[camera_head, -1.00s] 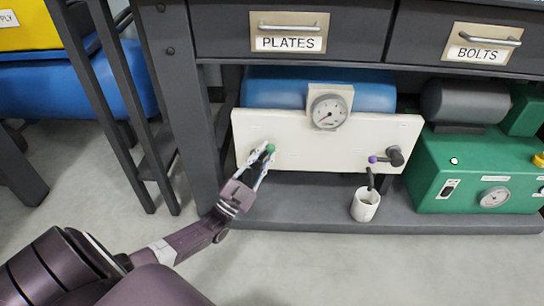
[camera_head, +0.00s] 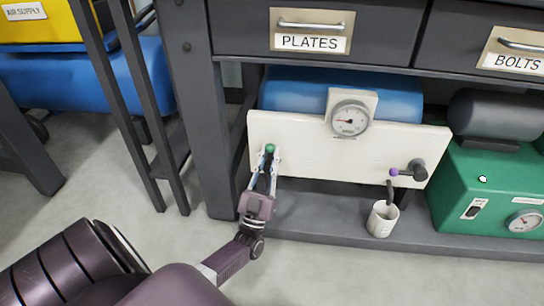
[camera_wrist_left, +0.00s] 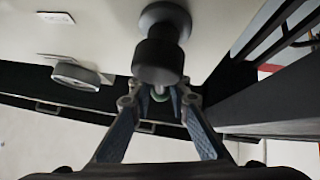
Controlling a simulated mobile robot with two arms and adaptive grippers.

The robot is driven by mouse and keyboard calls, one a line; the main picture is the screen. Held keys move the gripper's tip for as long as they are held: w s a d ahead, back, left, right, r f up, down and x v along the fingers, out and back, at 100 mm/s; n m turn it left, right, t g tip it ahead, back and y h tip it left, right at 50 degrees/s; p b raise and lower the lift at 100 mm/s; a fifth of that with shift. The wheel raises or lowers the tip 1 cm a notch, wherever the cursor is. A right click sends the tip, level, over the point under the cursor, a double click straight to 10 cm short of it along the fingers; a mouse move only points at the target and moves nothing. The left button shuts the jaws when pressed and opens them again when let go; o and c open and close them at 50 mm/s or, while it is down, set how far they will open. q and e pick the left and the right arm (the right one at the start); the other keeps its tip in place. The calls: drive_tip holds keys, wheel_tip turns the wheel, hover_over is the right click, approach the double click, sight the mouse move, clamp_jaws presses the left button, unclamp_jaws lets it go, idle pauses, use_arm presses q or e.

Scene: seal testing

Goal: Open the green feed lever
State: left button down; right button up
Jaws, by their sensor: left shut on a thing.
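The green feed lever has a green round knob (camera_head: 269,148) near the left end of a cream panel (camera_head: 300,165). My left gripper (camera_head: 269,160) reaches up to it from below, its two fingers closed on the lever. A round gauge (camera_head: 350,118) stands at the panel's top edge. My right gripper is in neither view.
A purple-tipped lever (camera_head: 394,172) sits at the panel's right, above a white cup (camera_head: 382,219). A blue tank (camera_head: 300,92) is behind the panel. A green machine (camera_head: 480,190) stands at right, a dark table leg (camera_head: 205,130) at left. Drawers overhang the panel.

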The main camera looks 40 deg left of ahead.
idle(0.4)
use_arm(q)
drive_tip(key=c, duration=2)
unclamp_jaws()
drive_tip(key=shift+s, duration=0.1)
drive_tip(key=shift+r, duration=0.1)
wheel_tip(320, 180, up, 10)
drive_tip(key=shift+f, duration=0.1)
